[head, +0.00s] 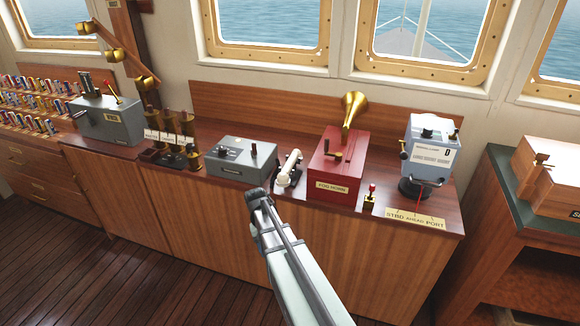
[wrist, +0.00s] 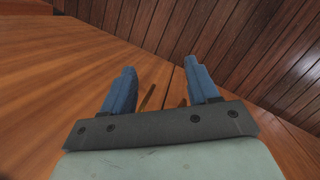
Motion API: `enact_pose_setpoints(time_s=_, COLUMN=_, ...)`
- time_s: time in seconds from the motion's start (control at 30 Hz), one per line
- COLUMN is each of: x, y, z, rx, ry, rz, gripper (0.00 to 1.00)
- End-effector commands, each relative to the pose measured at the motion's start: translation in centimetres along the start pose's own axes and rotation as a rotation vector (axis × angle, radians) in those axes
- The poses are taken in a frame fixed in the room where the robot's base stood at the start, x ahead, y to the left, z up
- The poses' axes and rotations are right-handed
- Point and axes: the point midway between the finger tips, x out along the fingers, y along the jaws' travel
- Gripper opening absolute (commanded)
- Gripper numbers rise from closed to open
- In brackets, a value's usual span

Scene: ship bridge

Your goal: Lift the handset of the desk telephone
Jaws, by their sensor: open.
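The desk telephone (head: 284,180) stands on the wooden counter between a grey box and the red fog horn box. Its white handset (head: 291,165) lies on the dark base, running from front left to back right. My gripper (head: 256,194) is in front of the counter's front edge, to the left of and nearer than the telephone. In the wrist view my gripper (wrist: 161,90) shows two blue fingers set wide apart with nothing between them. The telephone does not show in the wrist view. The fingertips are hard to make out in the head view.
The grey box (head: 240,160) with a knob stands left of the telephone. The red fog horn box (head: 339,165) with a brass horn stands close on its right. A small red-topped lever (head: 370,196) and a blue-grey telegraph unit (head: 428,150) stand further right. The floor (head: 110,265) in front is clear.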

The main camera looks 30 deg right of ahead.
Motion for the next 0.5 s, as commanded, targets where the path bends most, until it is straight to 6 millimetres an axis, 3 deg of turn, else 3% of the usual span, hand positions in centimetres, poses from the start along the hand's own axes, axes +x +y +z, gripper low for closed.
enact_pose_setpoints(time_s=0.03, x=-1.9, y=0.5, z=-1.0, rx=0.012, ry=0.015, rz=0.001, gripper=0.60)
enact_pose_setpoints(time_s=0.2, x=-7.7, y=2.2, z=-3.0, rx=0.052, ry=0.054, rz=0.006, gripper=0.60)
enact_pose_setpoints(time_s=0.5, x=-18.1, y=5.3, z=-4.9, rx=0.122, ry=0.120, rz=0.015, gripper=0.60)
